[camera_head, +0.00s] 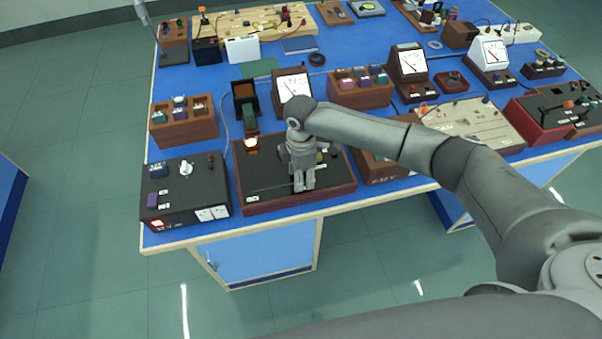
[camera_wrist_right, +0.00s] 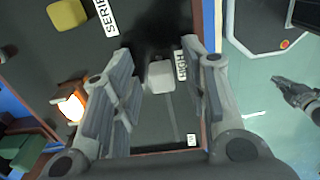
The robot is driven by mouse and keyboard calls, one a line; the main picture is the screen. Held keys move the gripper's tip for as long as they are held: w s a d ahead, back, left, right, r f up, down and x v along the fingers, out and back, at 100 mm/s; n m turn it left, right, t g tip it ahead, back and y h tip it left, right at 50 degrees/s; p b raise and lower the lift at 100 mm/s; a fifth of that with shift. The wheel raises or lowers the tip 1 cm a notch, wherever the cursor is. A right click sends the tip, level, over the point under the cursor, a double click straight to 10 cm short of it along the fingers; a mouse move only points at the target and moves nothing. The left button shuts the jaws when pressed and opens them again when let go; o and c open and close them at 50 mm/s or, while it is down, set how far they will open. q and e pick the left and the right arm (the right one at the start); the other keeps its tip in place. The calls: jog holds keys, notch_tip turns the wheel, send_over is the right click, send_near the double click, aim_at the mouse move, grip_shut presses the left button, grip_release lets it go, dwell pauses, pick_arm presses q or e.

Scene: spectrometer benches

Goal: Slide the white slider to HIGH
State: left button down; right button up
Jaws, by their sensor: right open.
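The white slider (camera_wrist_right: 160,76) is a pale block on a black panel in the right wrist view. It sits beside the HIGH label (camera_wrist_right: 181,65), at that end of a track running down the picture. A small label (camera_wrist_right: 191,140), too small to read, marks the other end. My right gripper (camera_wrist_right: 158,58) is open, its fingers on either side of the slider; I cannot tell whether they touch it. In the head view my right gripper (camera_head: 304,187) points down over the wood-framed black panel (camera_head: 262,189) and hides the slider. A dark gripper, apparently my left (camera_wrist_right: 303,95), shows above the floor.
A lit orange lamp (camera_wrist_right: 70,106) and a yellow block (camera_wrist_right: 67,14) stand on the same panel. A black box with a white knob (camera_head: 186,180) stands just left. A wooden block with coloured parts (camera_head: 184,123) and a meter (camera_head: 292,88) are behind. The table's front edge is close.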

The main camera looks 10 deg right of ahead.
jog(key=shift+a+r, duration=0.1)
jog(key=shift+r, duration=0.1)
notch_tip(320, 180, up, 12)
jog(key=shift+f, duration=0.2)
dwell(0.5)
